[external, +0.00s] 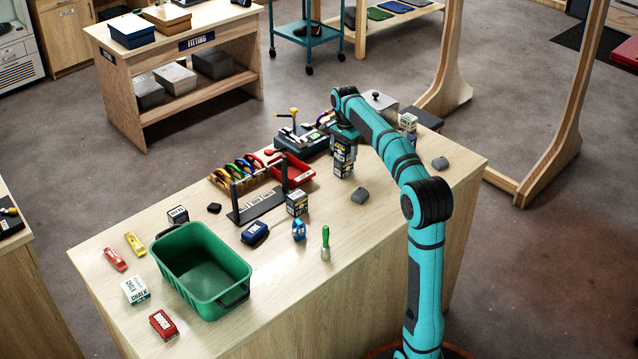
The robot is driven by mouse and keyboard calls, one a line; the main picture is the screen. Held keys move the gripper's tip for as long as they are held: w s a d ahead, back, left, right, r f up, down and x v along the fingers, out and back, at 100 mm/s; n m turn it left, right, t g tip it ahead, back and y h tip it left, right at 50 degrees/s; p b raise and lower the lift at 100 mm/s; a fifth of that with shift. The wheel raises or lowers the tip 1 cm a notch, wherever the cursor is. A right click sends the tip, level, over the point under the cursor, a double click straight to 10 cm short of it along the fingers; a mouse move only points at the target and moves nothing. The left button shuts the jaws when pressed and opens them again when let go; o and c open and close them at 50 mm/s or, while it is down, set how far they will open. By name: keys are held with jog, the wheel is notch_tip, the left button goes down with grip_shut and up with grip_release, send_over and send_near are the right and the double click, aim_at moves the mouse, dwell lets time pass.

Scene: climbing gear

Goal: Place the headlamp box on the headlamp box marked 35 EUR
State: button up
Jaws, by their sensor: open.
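My gripper (344,141) points down over the far part of the wooden table, right of the red tray. Directly under it, a dark box with white and yellow print (344,153) appears to sit on a similar box (343,170), the two forming an upright stack. The jaws are open around or just above the upper box; its top is hidden by the gripper. The price markings on both boxes are too small to read. Another similar box (297,204) stands apart, right of a black stand.
A black stand (262,205), a red tray (297,172) and a rack of colourful carabiners (240,172) lie left of the stack. A green bin (201,268) stands at the front left. The table's right part is fairly clear.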

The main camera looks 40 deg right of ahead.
notch_tip(320, 180, up, 12)
jog(key=shift+r, duration=0.15)
dwell(0.5)
jog(key=s+a+r+n+t+h, duration=0.2)
jog(key=s+a+n+t, duration=0.7)
jog(key=s+a, duration=0.6)
jog(key=s+a+f+n+t+y, duration=0.1)
jog(key=s+a+n+t, duration=0.3)
jog(key=s, duration=0.4)
jog(key=s+a+f+n+t+y, duration=0.1)
jog(key=s+a+f+n+t, duration=0.3)
jog(key=s+a, duration=0.3)
jog(key=shift+s+a+n, duration=0.25)
jog(key=shift+s+n, duration=0.2)
jog(key=shift+n, duration=0.05)
